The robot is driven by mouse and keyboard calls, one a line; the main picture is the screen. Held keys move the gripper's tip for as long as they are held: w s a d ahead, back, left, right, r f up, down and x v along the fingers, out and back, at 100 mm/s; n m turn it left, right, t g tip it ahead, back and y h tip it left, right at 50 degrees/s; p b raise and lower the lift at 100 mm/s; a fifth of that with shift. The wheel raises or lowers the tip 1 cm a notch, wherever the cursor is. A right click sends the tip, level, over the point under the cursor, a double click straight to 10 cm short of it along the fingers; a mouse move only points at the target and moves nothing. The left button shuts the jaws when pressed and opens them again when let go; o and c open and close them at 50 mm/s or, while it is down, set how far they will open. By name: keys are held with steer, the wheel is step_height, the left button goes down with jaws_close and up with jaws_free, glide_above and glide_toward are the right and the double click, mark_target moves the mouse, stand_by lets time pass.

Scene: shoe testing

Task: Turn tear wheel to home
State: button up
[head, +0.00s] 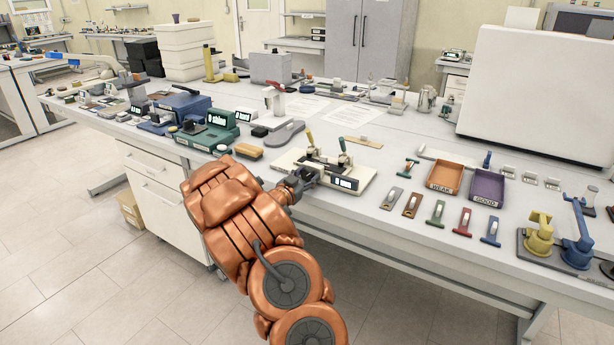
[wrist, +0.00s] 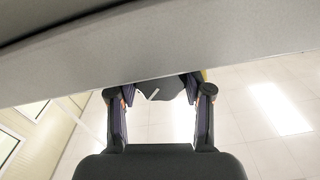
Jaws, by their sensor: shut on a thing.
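The tear tester (head: 362,178) has a cream base, a small lit display at its front right, and two levers with yellow and green handles. My gripper (head: 308,177) reaches its front edge from the front left, under the levers. In the wrist view my gripper (wrist: 160,90) is shut on a dark grey part with a white mark, which I take to be the tear wheel (wrist: 168,87). The white mark is slanted. The wheel's upper part is hidden behind a grey edge in the wrist view, and my gripper hides it in the head view.
A grey shoe sole (head: 284,134) and a tan block (head: 248,151) lie left of the tester. Several coloured pieces lie to the right, before an orange tray (head: 429,184) and a purple tray (head: 503,191). A green device (head: 207,139) stands farther left.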

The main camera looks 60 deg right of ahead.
steer(key=shift+r, duration=0.1)
steer(key=n+p, duration=0.4)
steer(key=n, duration=0.1)
steer(key=shift+r+n+p, duration=0.1)
steer(key=shift+n+p, duration=0.2)
steer(key=shift+p, duration=0.1)
steer(key=shift+n+p, duration=1.2)
steer(key=shift+n, duration=0.4)
steer(key=o, duration=1.2)
steer(key=shift+c, duration=0.2)
steer(key=shift+f, duration=0.2)
